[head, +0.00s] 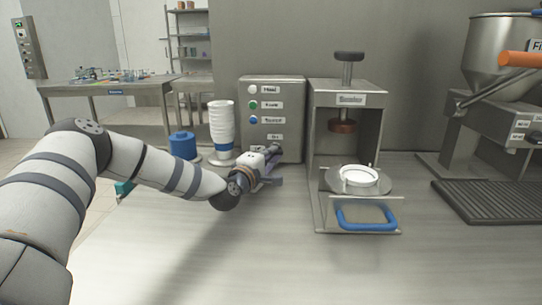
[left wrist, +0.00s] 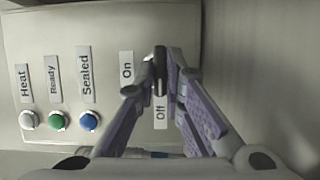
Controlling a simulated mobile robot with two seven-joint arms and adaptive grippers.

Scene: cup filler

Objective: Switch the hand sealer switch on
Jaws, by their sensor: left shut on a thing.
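The grey control box (head: 290,95) stands at the back of the counter, left of the sealer. Its face has Heat, Ready and Sealed labels beside white, green and blue lights. In the left wrist view the box face (left wrist: 110,25) appears sideways. A dark switch (left wrist: 160,84) sits by the On label (left wrist: 126,66) and Off label (left wrist: 160,112). My left gripper (head: 275,158) is at the box's lower front. In the wrist view its fingertips (left wrist: 162,72) close around the switch, hiding part of it; its exact setting is hard to tell. My right gripper is not in view.
The hand sealer (head: 376,125) stands right of the box, with a white ring-shaped cup (head: 358,176) in its plate and a blue-handled tray (head: 367,218) in front. Stacked white cups (head: 221,120) and a blue roll (head: 183,145) stand left. The front counter is clear.

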